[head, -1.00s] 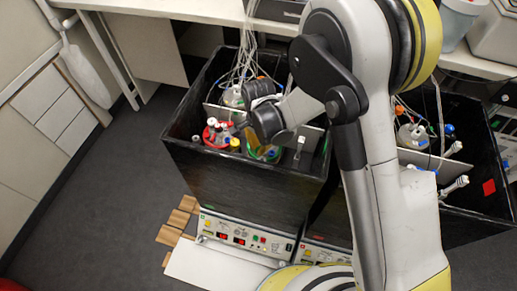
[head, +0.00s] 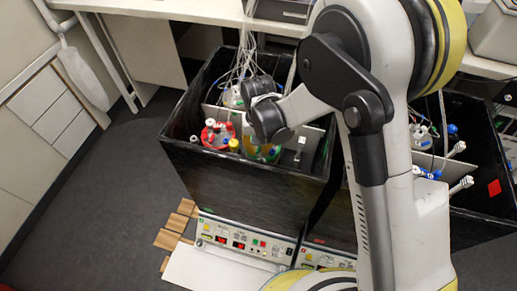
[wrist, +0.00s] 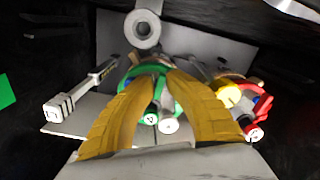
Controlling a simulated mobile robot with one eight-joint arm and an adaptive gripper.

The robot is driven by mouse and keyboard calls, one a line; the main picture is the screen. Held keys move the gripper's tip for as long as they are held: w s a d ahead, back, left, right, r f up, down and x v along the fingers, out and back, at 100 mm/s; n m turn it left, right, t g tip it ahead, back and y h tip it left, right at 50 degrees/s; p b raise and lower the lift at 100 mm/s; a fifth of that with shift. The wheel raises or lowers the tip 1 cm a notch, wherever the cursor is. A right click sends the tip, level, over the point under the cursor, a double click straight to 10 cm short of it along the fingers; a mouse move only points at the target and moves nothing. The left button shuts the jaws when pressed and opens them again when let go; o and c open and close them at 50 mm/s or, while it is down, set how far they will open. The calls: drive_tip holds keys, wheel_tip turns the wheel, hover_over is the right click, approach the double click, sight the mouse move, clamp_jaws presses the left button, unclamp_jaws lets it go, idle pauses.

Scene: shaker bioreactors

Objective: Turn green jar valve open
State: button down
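The jar with the green ring shows in the wrist view (wrist: 132,75), between and behind the tips of my gripper (wrist: 161,80). Two white-ended fittings (wrist: 160,122) lie between the tan fingers, below the ring. The tips are a little apart, so my gripper is open; whether either touches the valve is unclear. In the head view the green jar (head: 268,154) sits in the black box (head: 245,178), partly hidden under my gripper, whose tips are hidden there.
A red-ringed jar (head: 217,134) with a yellow cap (head: 234,145) stands close to the left of the green jar. A grey lever-like fitting (wrist: 80,95) lies left of the fingers in the wrist view. Tubes (head: 240,65) hang behind. Dark box walls surround the jars.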

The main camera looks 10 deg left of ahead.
sight(258, 149)
drive_tip(key=shift+a+n, duration=0.1)
drive_tip(key=shift+n, duration=0.7)
drive_tip(key=c, duration=1.2)
unclamp_jaws()
drive_tip(key=shift+f, duration=0.1)
drive_tip(key=shift+c, duration=0.2)
wheel_tip(258, 149, up, 12)
